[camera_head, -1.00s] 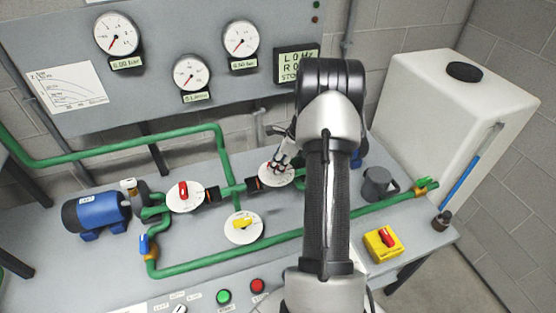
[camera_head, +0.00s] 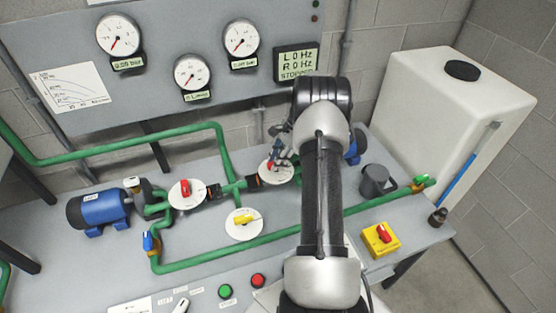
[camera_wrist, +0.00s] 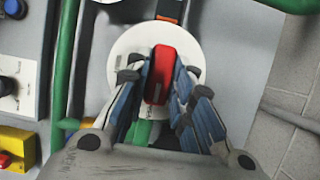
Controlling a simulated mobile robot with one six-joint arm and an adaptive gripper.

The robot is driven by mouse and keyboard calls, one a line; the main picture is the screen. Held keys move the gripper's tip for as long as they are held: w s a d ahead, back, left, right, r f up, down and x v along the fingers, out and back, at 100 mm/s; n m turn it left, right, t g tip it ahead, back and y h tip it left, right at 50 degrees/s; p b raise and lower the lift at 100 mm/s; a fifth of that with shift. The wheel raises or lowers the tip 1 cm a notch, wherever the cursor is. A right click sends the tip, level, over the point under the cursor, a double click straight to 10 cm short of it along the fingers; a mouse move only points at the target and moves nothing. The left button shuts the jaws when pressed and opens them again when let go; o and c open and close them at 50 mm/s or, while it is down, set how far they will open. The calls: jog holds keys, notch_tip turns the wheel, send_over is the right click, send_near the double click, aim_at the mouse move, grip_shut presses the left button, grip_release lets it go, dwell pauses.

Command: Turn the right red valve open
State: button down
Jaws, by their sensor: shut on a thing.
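The right red valve (camera_wrist: 160,74) sits on a round white dial plate (camera_wrist: 130,45) in the wrist view. Its red handle stands lengthwise between the fingers of my gripper (camera_wrist: 158,82), which is shut on it. In the head view the right valve's white plate (camera_head: 268,181) is partly hidden by my gripper (camera_head: 274,164) and arm. The left red valve (camera_head: 185,187) on its own white plate is apart from my gripper. The plate's markings are too small to read.
A yellow valve (camera_head: 243,219) sits front left of the right valve. Green pipes (camera_head: 230,258) run around the valves. A blue pump (camera_head: 98,209), a grey mug (camera_head: 377,181) and a yellow box with a red switch (camera_head: 381,240) stand on the bench. A display (camera_head: 297,63) reads "STOPPED".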

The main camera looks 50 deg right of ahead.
dwell(0.4)
jog(key=c, duration=1.4)
grip_release()
jog(key=v, duration=1.2)
jog(key=shift+s+d, duration=0.1)
